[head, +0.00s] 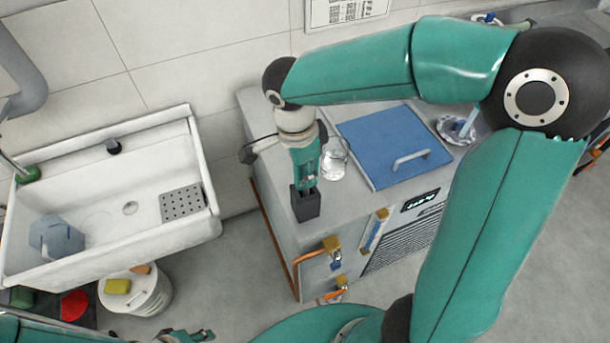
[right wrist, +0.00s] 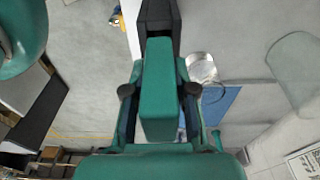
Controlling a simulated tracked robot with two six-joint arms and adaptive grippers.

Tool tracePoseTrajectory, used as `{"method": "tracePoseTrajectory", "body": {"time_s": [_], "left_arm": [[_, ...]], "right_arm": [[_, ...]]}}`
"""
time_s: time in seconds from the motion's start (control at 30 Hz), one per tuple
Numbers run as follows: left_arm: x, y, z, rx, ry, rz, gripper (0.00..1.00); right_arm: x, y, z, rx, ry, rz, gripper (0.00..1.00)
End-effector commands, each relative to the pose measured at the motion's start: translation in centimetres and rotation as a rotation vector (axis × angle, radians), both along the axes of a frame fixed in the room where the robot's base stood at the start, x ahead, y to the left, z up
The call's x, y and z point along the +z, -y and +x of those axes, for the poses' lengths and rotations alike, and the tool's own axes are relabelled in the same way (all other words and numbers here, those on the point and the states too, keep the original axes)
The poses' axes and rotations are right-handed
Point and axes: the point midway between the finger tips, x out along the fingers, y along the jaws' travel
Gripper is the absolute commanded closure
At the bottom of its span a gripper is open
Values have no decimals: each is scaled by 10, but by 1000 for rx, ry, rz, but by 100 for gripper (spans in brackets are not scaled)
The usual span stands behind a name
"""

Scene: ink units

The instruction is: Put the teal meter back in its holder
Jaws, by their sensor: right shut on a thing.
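My right gripper (head: 304,170) is shut on the teal meter, a teal block (right wrist: 158,95) that lies between both fingers in the right wrist view. The dark holder (head: 306,206) stands at the front left corner of the grey cabinet, directly below this gripper. In the right wrist view the far end of the meter meets the black holder (right wrist: 158,17). I cannot tell how far the meter is inside it. My left gripper (head: 190,336) shows only partly at the bottom edge of the head view; its fingers are too cut off to judge.
A glass beaker (head: 334,160) stands close to the right of the right gripper.

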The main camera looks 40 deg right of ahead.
Motion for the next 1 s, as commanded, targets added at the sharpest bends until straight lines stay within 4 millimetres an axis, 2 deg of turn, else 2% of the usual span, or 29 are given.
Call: {"method": "tracePoseTrajectory", "body": {"time_s": [0.1, 0.17, 0.5, 0.53, 0.67, 1.0], "left_arm": [[2, 0, 0, 0, 0, 0, 65], [2, 0, 0, 0, 0, 0, 65], [-1, 0, 0, 0, 0, 0, 65], [0, 0, 0, 0, 0, 0, 65], [1, 0, 0, 0, 0, 0, 65], [3, 0, 0, 0, 0, 0, 65]], "right_arm": [[-17, 0, -1, 1, -4, -1, 100], [-22, 0, 0, 0, -3, 0, 100], [-25, 0, 0, 0, 0, 0, 100], [-24, 0, 0, 0, 0, 0, 69], [-24, 0, 0, 0, 0, 0, 49], [-22, 0, 0, 0, 0, -1, 49]]}}
